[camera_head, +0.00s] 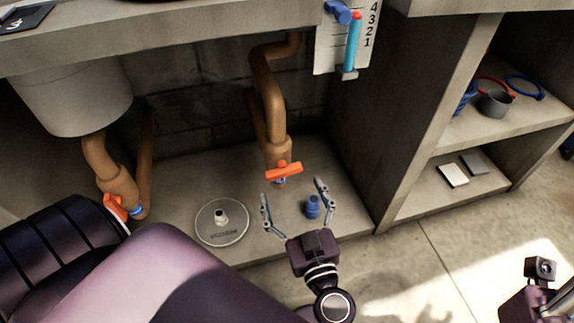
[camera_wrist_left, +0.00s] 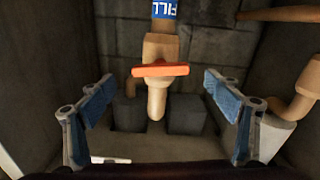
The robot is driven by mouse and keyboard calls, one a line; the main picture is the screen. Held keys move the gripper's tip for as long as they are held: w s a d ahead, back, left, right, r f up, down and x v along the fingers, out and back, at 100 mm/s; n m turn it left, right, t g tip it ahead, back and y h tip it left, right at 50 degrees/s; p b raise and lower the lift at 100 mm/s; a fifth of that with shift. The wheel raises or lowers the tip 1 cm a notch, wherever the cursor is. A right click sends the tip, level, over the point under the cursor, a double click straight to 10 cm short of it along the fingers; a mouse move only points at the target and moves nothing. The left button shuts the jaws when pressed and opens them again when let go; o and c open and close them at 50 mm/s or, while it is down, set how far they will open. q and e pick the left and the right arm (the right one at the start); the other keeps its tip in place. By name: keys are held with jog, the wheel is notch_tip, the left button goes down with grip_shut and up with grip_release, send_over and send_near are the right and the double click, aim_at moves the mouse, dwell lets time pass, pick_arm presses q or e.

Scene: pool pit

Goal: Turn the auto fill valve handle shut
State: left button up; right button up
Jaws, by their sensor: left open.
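The orange valve handle (camera_head: 283,171) sits across the lower end of a brown pipe (camera_head: 270,90) under the counter. In the left wrist view the handle (camera_wrist_left: 160,70) lies crosswise, below a blue label reading "FILL" (camera_wrist_left: 164,9). My left gripper (camera_head: 294,192) is open, its fingers spread and pointing toward the valve. In the left wrist view its blue-padded fingers (camera_wrist_left: 160,108) stand to either side, with the handle centred beyond them and not touched. Nothing is between the fingers. My right gripper's fingers do not show.
Another orange handle (camera_head: 115,207) is on the left pipe, below a white basin (camera_head: 72,95). A round disc (camera_head: 222,232) and a blue fitting (camera_head: 313,206) are on the cabinet floor. A numbered gauge board (camera_head: 331,45) hangs above right. Shelves (camera_head: 490,128) stand at right.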

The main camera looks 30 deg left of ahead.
aim_at(285, 176)
pick_arm(q)
jog(key=b+x, duration=0.1)
jog(key=x, duration=0.6)
jog(key=shift+a, duration=0.1)
jog(key=shift+c, duration=0.2)
jog(key=c, duration=1.2)
jog(key=shift+o, duration=0.2)
jog(key=shift+m, duration=0.8)
jog(key=o, duration=1.2)
